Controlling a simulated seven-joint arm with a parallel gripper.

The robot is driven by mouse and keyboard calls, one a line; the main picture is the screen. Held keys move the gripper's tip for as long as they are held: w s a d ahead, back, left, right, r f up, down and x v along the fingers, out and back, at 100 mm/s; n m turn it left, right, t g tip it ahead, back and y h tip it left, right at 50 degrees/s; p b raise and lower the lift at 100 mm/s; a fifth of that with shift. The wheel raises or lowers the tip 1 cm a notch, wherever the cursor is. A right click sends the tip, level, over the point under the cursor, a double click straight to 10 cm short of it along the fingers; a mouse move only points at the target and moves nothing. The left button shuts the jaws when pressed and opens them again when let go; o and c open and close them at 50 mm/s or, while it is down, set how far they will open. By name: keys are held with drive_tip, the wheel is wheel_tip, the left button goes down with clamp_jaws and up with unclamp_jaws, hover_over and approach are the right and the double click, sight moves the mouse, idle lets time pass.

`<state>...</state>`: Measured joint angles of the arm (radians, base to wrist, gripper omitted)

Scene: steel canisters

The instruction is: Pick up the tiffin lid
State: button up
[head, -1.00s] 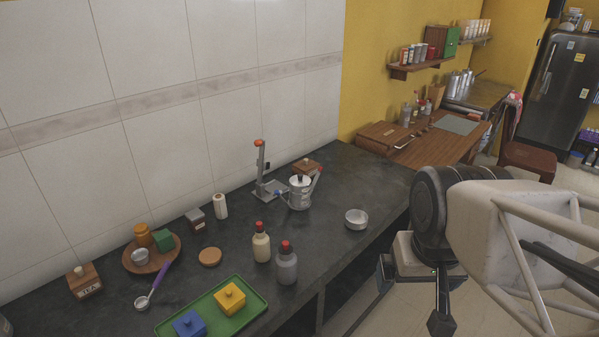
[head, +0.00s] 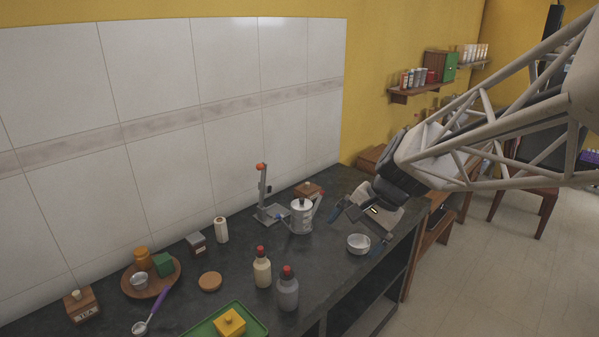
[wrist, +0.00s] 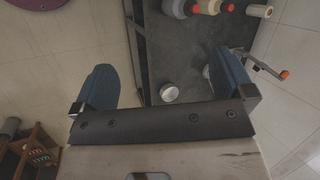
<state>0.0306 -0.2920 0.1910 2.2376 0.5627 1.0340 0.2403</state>
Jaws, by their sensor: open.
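A shallow, round steel piece (head: 358,243), which looks like the tiffin lid, lies on the dark counter near its front edge, at the right end. It also shows in the wrist view (wrist: 169,94), between the blue fingers and nearer the right one. My gripper (head: 357,231) is open and empty, tilted down above and just behind the lid in the head view. Its two fingers (wrist: 160,68) are spread wide in the wrist view and do not appear to touch the lid. A steel canister with a spout or handle (head: 301,217) stands to the lid's left.
A grey stand with an orange top (head: 264,195) is behind the canister. Two red-capped bottles (head: 262,270) stand to the left of the lid. A green tray (head: 205,329) and a wooden plate (head: 160,287) are farther left. Bare counter surrounds the lid; the floor drops away in front.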

drive_tip(key=w+a+f+m+y, duration=0.2)
drive_tip(key=w, duration=0.5)
drive_tip(key=w+a+f+m+y, duration=0.1)
drive_tip(key=w+m, duration=0.1)
drive_tip(key=w, duration=0.4)
drive_tip(key=m+t+y, duration=0.6)
drive_tip(key=m, duration=0.6)
approach(304, 201)
drive_tip(key=x, duration=0.3)
drive_tip(key=shift+w, duration=0.35)
drive_tip(key=shift+a+g, duration=0.1)
drive_tip(key=shift+g, duration=0.2)
drive_tip(key=shift+x, duration=1.2)
drive_tip(key=shift+a, duration=0.1)
drive_tip(key=shift+x, duration=2.5)
